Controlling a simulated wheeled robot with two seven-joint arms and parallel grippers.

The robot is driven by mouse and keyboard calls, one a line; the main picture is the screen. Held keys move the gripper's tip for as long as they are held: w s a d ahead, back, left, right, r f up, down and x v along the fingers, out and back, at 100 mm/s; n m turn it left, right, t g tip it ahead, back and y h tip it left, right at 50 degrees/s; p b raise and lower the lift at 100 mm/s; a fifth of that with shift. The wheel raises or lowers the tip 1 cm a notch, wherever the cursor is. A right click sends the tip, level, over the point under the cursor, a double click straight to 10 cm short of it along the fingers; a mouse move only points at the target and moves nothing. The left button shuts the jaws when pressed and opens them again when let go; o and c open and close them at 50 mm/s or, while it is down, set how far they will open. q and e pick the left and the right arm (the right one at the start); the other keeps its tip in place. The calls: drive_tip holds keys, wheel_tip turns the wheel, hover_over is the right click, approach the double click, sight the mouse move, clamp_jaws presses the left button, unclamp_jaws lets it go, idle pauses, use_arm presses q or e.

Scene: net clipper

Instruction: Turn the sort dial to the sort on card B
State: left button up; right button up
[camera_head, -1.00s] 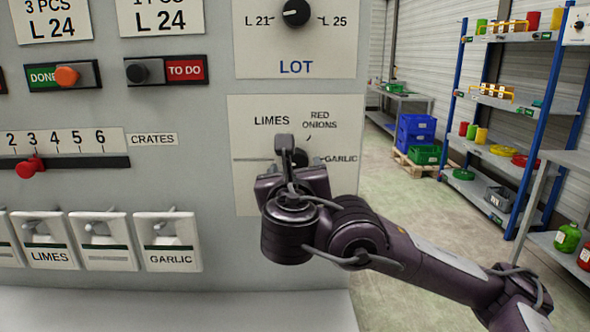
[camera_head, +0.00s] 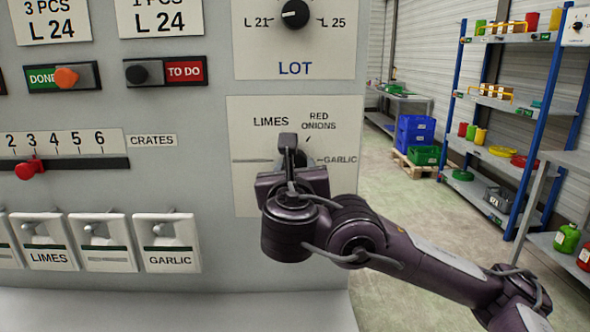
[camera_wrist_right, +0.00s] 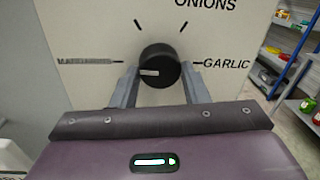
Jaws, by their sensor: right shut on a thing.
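The sort dial (camera_wrist_right: 158,66) is a round black knob with a white pointer mark. In the right wrist view the mark points left, towards a blurred label. The other labels are LIMES (camera_head: 271,121), RED ONIONS (camera_head: 319,121) and GARLIC (camera_head: 341,160). My right gripper (camera_head: 296,156) is shut on the dial, with one finger on each side of it (camera_wrist_right: 160,88). In the head view the gripper hides most of the dial. Two cards at the top left (camera_head: 55,20) (camera_head: 160,16) read L 24; their upper parts are cut off and I cannot tell which is card B. My left gripper is not in view.
The LOT dial (camera_head: 295,14) is above the sort plate. To the left are the DONE/TO DO switches (camera_head: 165,71), a CRATES slider (camera_head: 30,169) and several flip switches (camera_head: 168,240). Shelving (camera_head: 505,100) and blue crates (camera_head: 415,130) stand well back on the right.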

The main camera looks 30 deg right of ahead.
drive_tip(key=shift+m, duration=0.9)
drive_tip(key=m+y+b, duration=0.1)
drive_tip(key=m, duration=0.7)
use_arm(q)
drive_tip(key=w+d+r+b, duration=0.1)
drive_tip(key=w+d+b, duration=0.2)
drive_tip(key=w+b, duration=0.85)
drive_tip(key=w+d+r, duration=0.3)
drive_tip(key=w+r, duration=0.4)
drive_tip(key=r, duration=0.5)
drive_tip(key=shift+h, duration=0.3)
use_arm(e)
drive_tip(key=shift+s+d+m+t+y, duration=0.1)
drive_tip(key=shift+m+t+y, duration=0.25)
drive_tip(key=shift+m, duration=5.65)
drive_tip(key=shift+d+m+t+y, duration=0.1)
drive_tip(key=shift+m+t+y, duration=0.25)
drive_tip(key=shift+m, duration=5.65)
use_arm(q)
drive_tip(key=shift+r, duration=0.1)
use_arm(e)
drive_tip(key=o, duration=1)
